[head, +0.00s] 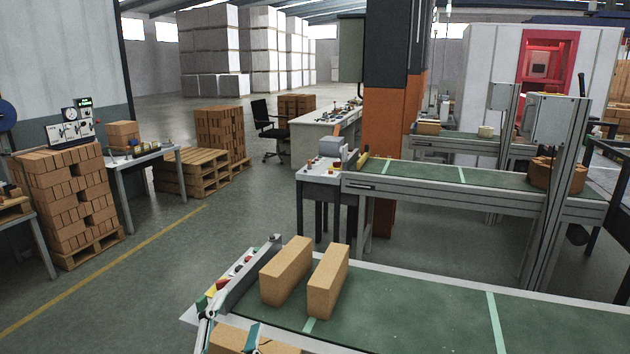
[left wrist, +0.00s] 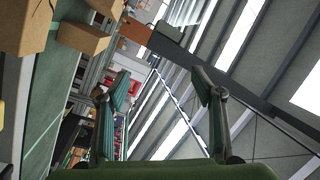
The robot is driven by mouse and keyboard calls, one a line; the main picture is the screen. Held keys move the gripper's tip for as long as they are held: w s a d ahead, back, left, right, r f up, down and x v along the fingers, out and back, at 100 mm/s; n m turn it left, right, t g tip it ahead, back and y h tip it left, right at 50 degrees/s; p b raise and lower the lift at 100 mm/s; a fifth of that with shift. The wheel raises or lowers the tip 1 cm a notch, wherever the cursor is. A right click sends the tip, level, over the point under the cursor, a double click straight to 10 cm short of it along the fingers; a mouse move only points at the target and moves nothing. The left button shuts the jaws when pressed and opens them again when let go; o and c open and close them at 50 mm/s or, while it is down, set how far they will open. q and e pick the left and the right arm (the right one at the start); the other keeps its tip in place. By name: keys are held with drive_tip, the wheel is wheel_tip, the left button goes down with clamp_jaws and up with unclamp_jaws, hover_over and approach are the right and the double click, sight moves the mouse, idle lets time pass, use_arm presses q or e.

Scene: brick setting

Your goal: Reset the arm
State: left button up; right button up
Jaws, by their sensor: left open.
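My left gripper (head: 230,322) shows at the bottom edge of the head view, beside the near end of the green conveyor (head: 420,308). In the left wrist view its two fingers (left wrist: 160,78) are spread wide with nothing between them. Two upright tan bricks stand on the belt: a left brick (head: 286,270) and a right brick (head: 328,281). A third brick (head: 250,341) shows at the bottom edge, partly hidden by the gripper and cut off by the frame. Bricks also show at the upper left of the wrist view (left wrist: 24,24). My right gripper is not in view.
A second conveyor (head: 480,183) with a control panel runs behind the near one. An orange and dark column (head: 390,130) stands behind it. Brick stacks on pallets (head: 68,205) and a work table (head: 150,162) are at left. The floor between is clear.

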use_arm(q)
drive_tip(key=s+a+f+n+g+y, duration=0.1)
drive_tip(key=s+a+f+n+g, duration=0.15)
drive_tip(key=f, duration=0.35)
drive_tip(key=s+a+f+n+g+y, duration=0.1)
drive_tip(key=s+a+f+n+g, duration=0.15)
drive_tip(key=f, duration=0.35)
drive_tip(key=s+a+f+n+g, duration=0.1)
drive_tip(key=s+f+n+g, duration=0.3)
drive_tip(key=s+f, duration=0.6)
drive_tip(key=s+f+n+g, duration=0.1)
drive_tip(key=s+f+g, duration=0.55)
drive_tip(key=s, duration=0.65)
wheel_tip(320, 180, down, 25)
drive_tip(key=s+g, duration=0.1)
drive_tip(key=s, duration=0.1)
drive_tip(key=s+a+f+g, duration=0.1)
drive_tip(key=s+a+f, duration=0.2)
drive_tip(key=s+f, duration=1.3)
drive_tip(key=shift+s+a+f, duration=0.15)
drive_tip(key=shift+s+f, duration=0.15)
drive_tip(key=shift+s, duration=0.1)
